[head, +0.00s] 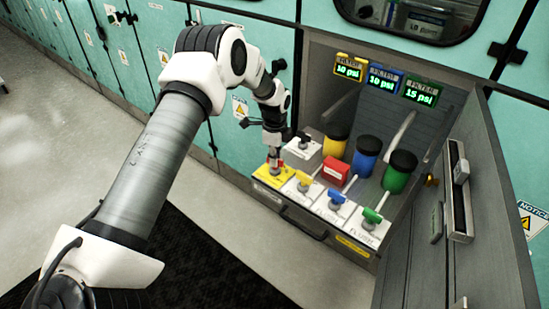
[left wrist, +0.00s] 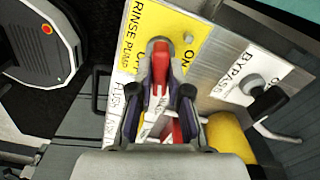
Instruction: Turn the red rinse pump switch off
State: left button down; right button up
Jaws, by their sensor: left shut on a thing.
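The red rinse pump switch (left wrist: 160,66) stands on a yellow panel (left wrist: 187,30) lettered RINSE PUMP in the left wrist view. An ON label is to its right; lettering on its left side is partly covered. In the head view the yellow panel (head: 262,181) is at the left end of the row of switches, and my gripper hides most of the switch. My left gripper (head: 274,168) reaches down onto it. In the left wrist view its fingers (left wrist: 160,98) are closed around the red lever. My right gripper is not in view.
Yellow (head: 304,183), blue (head: 338,196) and green (head: 372,215) handles sit in a row to the right. Behind them stand yellow (head: 335,145), blue (head: 364,160) and green (head: 398,174) filter canisters. A BYPASS panel (left wrist: 238,74) is beside the yellow one. An open cabinet door (head: 497,220) bounds the right.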

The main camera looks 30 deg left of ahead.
pick_arm(q)
jog(key=m, duration=0.3)
jog(key=shift+s+d+f+m, duration=0.1)
jog(key=shift+s+f+m, duration=0.1)
jog(key=shift+m, duration=0.1)
dwell(0.4)
jog(key=c, duration=1.1)
grip_release()
jog(key=shift+w, duration=0.2)
notch_tip(320, 180, up, 12)
